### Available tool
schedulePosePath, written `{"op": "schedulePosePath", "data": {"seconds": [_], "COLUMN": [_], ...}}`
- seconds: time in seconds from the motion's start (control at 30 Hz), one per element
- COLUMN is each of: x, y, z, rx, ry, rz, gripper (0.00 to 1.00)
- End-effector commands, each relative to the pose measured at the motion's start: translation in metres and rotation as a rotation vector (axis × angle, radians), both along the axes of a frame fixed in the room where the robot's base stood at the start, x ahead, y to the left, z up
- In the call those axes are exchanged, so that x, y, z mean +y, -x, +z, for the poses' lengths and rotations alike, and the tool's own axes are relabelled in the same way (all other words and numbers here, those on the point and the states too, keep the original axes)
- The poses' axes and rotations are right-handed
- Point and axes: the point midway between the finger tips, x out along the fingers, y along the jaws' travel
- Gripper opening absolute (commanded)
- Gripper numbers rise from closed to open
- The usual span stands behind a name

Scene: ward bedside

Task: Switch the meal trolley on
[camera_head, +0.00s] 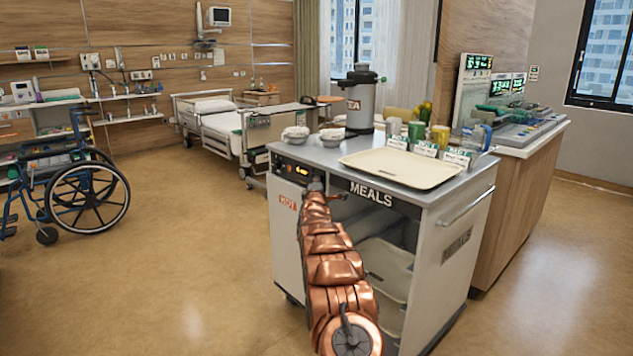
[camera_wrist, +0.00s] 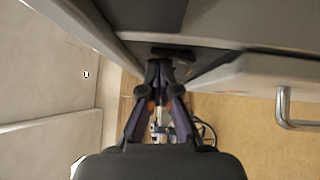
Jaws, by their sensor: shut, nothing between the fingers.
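The meal trolley (camera_head: 471,205) stands in the middle of the head view, grey-topped with white sides and a MEALS label on its front edge. A dark control panel (camera_head: 288,168) with small orange lit marks sits at its upper left front corner. My gripper (camera_head: 316,187) is at the trolley's front, just right of and below the panel; its fingers are mostly hidden by my copper arm. In the wrist view my gripper (camera_wrist: 165,66) is shut and empty, its tips close to a dark part (camera_wrist: 173,52) under a grey edge. I cannot tell whether they touch it. No switch is clearly visible.
On the trolley top are a cream tray (camera_head: 385,178), an urn (camera_head: 361,100), bowls (camera_head: 295,134) and several cups. A counter (camera_head: 520,200) stands close on the right. A wheelchair (camera_head: 85,190) is at left, a bed (camera_head: 215,120) behind.

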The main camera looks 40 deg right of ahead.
Motion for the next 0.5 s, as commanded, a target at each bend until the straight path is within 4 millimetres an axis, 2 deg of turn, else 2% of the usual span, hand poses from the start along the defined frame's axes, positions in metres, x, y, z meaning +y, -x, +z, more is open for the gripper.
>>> {"op": "schedulePosePath", "data": {"seconds": [0.27,0.5], "x": [0.0,0.014], "y": [0.0,0.0], "z": [0.001,0.004], "rx": [0.001,0.004], "ry": [0.001,-0.001], "rz": [-0.001,0.001], "gripper": [0.0,0.0]}}
